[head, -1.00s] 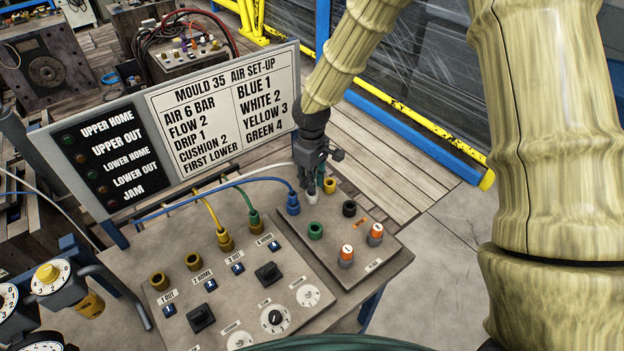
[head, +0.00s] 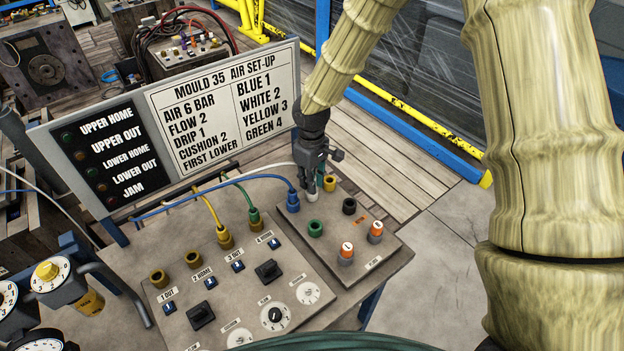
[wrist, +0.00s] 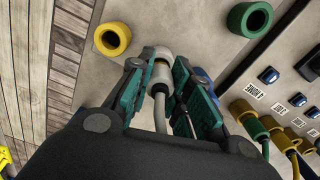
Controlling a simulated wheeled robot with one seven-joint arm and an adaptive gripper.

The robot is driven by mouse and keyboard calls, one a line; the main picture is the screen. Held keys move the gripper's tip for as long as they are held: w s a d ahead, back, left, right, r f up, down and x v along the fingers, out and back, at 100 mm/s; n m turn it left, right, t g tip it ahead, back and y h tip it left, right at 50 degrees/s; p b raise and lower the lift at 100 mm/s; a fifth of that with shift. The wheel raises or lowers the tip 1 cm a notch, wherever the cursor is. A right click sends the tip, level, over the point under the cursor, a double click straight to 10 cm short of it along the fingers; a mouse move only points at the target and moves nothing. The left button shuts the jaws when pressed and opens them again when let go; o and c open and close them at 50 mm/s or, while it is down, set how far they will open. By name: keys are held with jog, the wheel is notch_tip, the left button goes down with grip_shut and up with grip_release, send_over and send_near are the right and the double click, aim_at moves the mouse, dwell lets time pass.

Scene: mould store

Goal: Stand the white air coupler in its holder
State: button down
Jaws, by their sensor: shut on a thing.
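My gripper (head: 314,181) is shut on the white air coupler (head: 312,196) at the back of the small right-hand panel (head: 372,243). In the wrist view the coupler (wrist: 161,73) sits between the teal finger pads, with its pale hose running back toward me. A pale ring shows at its far end, close to the panel. I cannot tell whether this is the holder or part of the coupler, nor whether the coupler is seated. The coupler looks roughly upright in the head view.
A blue coupler (head: 293,202) stands just left of my gripper. Yellow (head: 330,183), black (head: 349,206) and green (head: 315,229) rings stand nearby, with two orange-topped knobs in front. A hose-fitted control panel lies left, below the lettered sign (head: 222,104).

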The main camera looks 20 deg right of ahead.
jog(key=shift+f, duration=0.5)
dwell(0.3)
jog(key=c, duration=1.2)
grip_release()
jog(key=shift+c, duration=0.2)
jog(key=shift+o, duration=0.4)
jog(key=o, duration=0.3)
jog(key=shift+o, duration=0.2)
jog(key=shift+r, duration=0.15)
jog(key=shift+r+p, duration=2.75)
jog(key=shift+r, duration=0.9)
